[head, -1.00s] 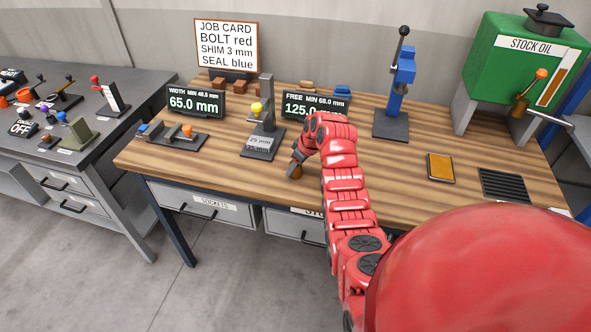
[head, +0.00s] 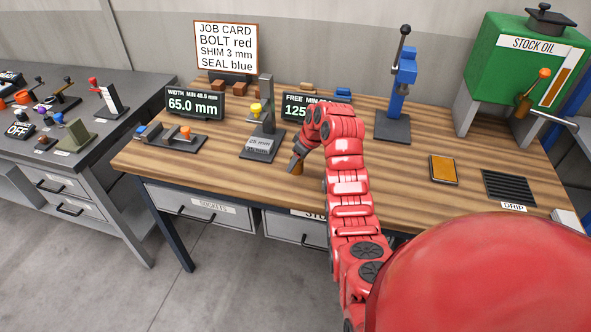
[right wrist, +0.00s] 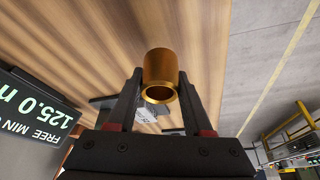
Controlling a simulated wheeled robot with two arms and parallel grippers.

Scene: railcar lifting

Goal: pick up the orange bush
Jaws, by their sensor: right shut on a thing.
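The orange bush (right wrist: 160,68) is a short, hollow, copper-orange cylinder between the two dark fingers of my right gripper (right wrist: 160,78) in the right wrist view. Its open end faces the wrist camera. In the head view the bush (head: 297,169) shows small below the fingertips of the right gripper (head: 296,164), near the front edge of the wooden bench. The right gripper is shut on it. I cannot tell whether the bush touches the bench top or hangs just above it. My left gripper is not in view.
A grey gauge stand (head: 264,140) with a yellow knob stands left of the gripper. Behind are a display reading 65.0 mm (head: 194,103) and one partly hidden by my arm (head: 297,106). A blue press (head: 403,75) stands behind right.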

